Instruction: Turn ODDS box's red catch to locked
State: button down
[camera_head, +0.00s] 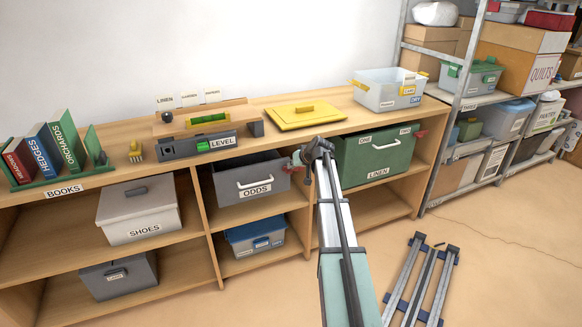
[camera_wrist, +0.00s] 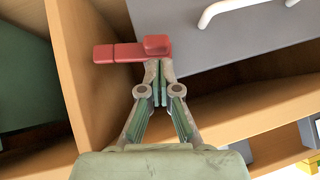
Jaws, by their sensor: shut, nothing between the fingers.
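The grey ODDS box (camera_head: 228,188) sits in the upper middle bay of the wooden shelf unit, with a white handle and an ODDS label. Its grey front also shows at the upper right of the wrist view (camera_wrist: 230,48). The red catch (camera_wrist: 125,51) is a bar with a raised knob at its right end, beside the box's edge. The bar points left across the wooden divider. In the head view the catch (camera_head: 297,158) is small and partly hidden by my gripper. My gripper (camera_wrist: 159,68) is shut and empty, its fingertips just below the knob; I cannot tell whether they touch it.
The green LINEN box (camera_head: 370,160) stands in the bay to the right, close beside my arm. A wooden divider (camera_wrist: 85,60) separates the bays. A blue bin (camera_head: 255,240) sits below the ODDS box. The worktop above holds a level, a yellow lid and a clear bin.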

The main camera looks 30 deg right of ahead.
jog(key=shift+r, duration=0.35)
jog(key=shift+r, duration=0.15)
jog(key=w+r+p+v, duration=0.1)
jog(key=p+v, duration=0.1)
jog(key=v, duration=1)
jog(key=shift+w+d+r, duration=0.15)
jog(key=shift+d+r, duration=0.15)
jog(key=shift+r, duration=0.35)
